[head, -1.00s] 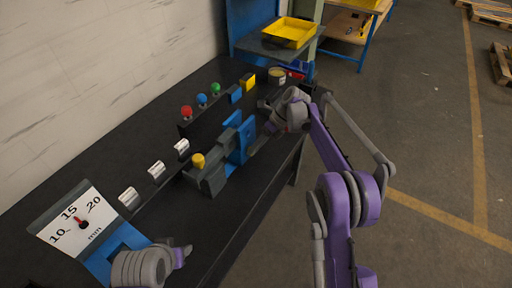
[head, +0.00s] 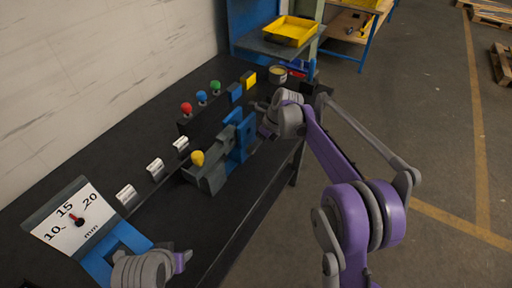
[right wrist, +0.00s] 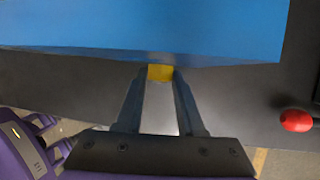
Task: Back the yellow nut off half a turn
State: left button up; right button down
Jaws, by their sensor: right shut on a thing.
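In the right wrist view a small yellow nut (right wrist: 160,72) shows at the lower edge of a large blue part (right wrist: 150,35). My right gripper (right wrist: 159,80) is shut on it, a fingertip on each side. In the head view my right gripper (head: 264,134) is beside the upright blue plates (head: 242,138) of a dark-based device, and the nut is hidden there. My left gripper (head: 183,258) is low at the left, beside the gauge, away from the device. Its fingers are too little seen to judge.
A gauge marked 10, 15, 20 mm (head: 60,235) with a red pointer stands at the left. A yellow knob (head: 197,158) tops the device's near end. Red, blue and green knobs (head: 202,97) stand behind. A tin (head: 278,75) is at the far end.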

jog(key=shift+s+a+n+t+h+b, duration=0.15)
jog(key=shift+t+h+b, duration=0.1)
jog(key=shift+t+h, duration=0.25)
jog(key=shift+s+a+n+t+h+b, duration=0.1)
jog(key=shift+n+t+h+b, duration=0.15)
jog(key=shift+t, duration=0.35)
jog(key=c, duration=0.5)
grip_release()
jog(key=shift+r, duration=0.1)
jog(key=v, duration=1)
jog(key=shift+s+r, duration=0.15)
jog(key=shift+r, duration=0.15)
